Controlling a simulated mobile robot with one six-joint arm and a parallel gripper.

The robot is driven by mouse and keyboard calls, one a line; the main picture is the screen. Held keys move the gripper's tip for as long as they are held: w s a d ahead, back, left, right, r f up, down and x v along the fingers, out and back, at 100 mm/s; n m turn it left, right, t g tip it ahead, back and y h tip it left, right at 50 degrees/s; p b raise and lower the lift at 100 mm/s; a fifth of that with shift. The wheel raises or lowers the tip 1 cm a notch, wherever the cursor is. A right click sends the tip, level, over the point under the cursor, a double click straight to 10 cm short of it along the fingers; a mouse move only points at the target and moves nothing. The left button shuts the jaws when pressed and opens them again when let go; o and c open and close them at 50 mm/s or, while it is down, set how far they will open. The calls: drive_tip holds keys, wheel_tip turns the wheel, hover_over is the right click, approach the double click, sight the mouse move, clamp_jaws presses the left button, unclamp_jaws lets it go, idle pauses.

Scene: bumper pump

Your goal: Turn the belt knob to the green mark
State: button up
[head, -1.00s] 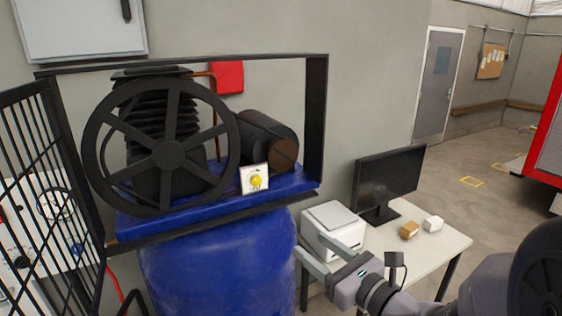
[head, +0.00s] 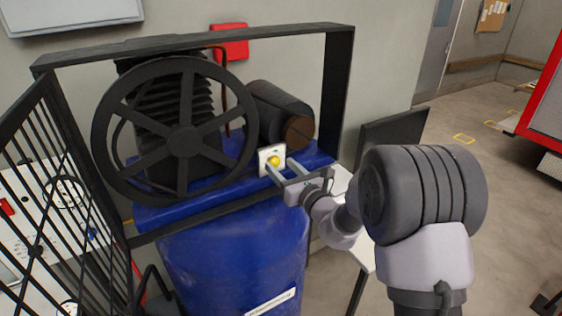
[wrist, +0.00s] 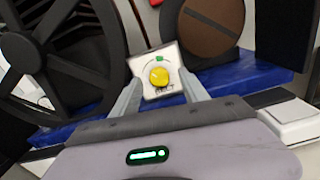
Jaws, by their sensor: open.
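The yellow belt knob (wrist: 159,77) sits on a small white plate (wrist: 150,91) on the blue pump deck. A green mark (wrist: 158,58) shows on the plate just above the knob in the wrist view. My gripper (head: 282,169) is open in front of the plate. In the wrist view its fingers (wrist: 160,92) stand on either side of the knob, apart from each other. I cannot tell whether either finger touches the knob or the plate.
A black spoked wheel (head: 182,141) stands left of the knob, and a dark motor cylinder (head: 280,114) is behind it. A black frame (head: 338,90) surrounds the pump. An open mesh door (head: 75,200) is at the left. A monitor (head: 392,132) stands at the right.

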drive_tip(key=shift+w+a+f, duration=0.2)
drive_tip(key=shift+w+a, duration=0.4)
drive_tip(key=shift+a, duration=0.05)
drive_tip(key=shift+s+d+r, duration=0.1)
drive_tip(key=shift+s+d, duration=0.1)
drive_tip(key=shift+d, duration=0.05)
drive_tip(key=c, duration=0.6)
clamp_jaws()
drive_tip(key=shift+m, duration=0.3)
drive_tip(key=m+p, duration=0.2)
drive_tip(key=m, duration=0.2)
drive_tip(key=shift+r+m, duration=0.15)
drive_tip(key=shift+m, duration=0.25)
drive_tip(key=m+p, duration=0.2)
drive_tip(key=m, duration=0.2)
drive_tip(key=shift+m, duration=0.3)
drive_tip(key=shift+m+p, duration=0.3)
drive_tip(key=shift+p, duration=0.05)
